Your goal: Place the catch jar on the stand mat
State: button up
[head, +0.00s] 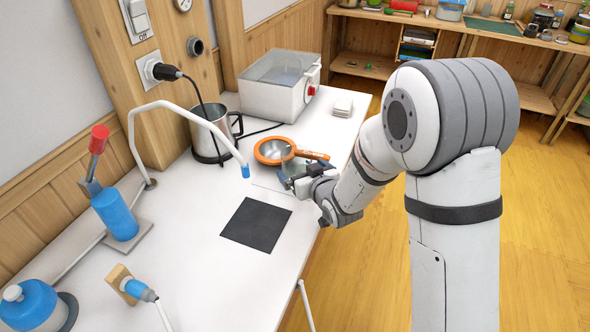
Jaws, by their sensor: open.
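The stand mat (256,224) is a flat black square on the white counter, and it is bare. My gripper (288,178) is open, low over the counter, beyond and to the right of the mat. A faint see-through grey shape (291,163) shows right at the jaws and looks like a clear jar, perhaps the catch jar. It is partly hidden by the gripper, and I cannot tell whether the jaws stand around it or beside it.
A steel jug (211,136), a clear-topped box (278,87) and a white stack (343,104) stand farther back. A thin white spout with a blue tip (245,171) hangs left of the gripper.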

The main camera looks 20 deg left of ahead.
jog(key=shift+x, duration=1.35)
jog(key=shift+f, duration=0.1)
jog(key=shift+c, duration=0.4)
jog(key=c, duration=1.1)
